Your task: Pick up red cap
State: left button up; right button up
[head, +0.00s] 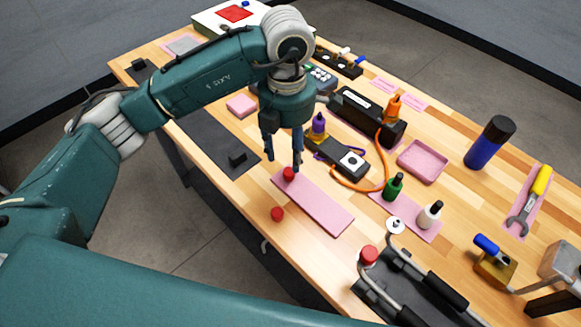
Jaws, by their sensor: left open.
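A red cap (289,174) sits at the far left end of a long pink mat (318,207). A second red cap (277,214) lies on the wooden table beside the mat's near edge. A third red cap (368,255) sits on the end of a bent metal tube in the front. My left gripper (284,163) points down with its fingers apart and empty. Its fingertips are just above and beside the cap on the mat; I cannot tell whether they touch it. My right gripper is not in view.
A black device (340,160) with an orange cable (362,189) lies right of the gripper. Green (393,187) and white (430,215) bottles stand on another pink mat. A dark stand with metal tubes (408,287) is in front. A pink tray (422,162) lies farther right.

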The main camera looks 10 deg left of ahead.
aim_at(289, 171)
pick_arm(q)
notch_tip(289, 171, down, 2)
jog(key=shift+f, duration=0.1)
jog(key=shift+w+f+p, duration=0.1)
jog(key=shift+f+p, duration=0.2)
jog(key=shift+p, duration=0.05)
jog(key=f+p, duration=0.1)
jog(key=f, duration=0.1)
jog(key=f+p, duration=0.1)
jog(key=f, duration=0.1)
jog(key=shift+w+d+f+p, duration=0.1)
jog(key=shift+w+p, duration=0.1)
jog(key=shift+p, duration=0.1)
jog(key=shift+f, duration=0.45)
jog(key=shift+c, duration=0.3)
jog(key=c, duration=0.8)
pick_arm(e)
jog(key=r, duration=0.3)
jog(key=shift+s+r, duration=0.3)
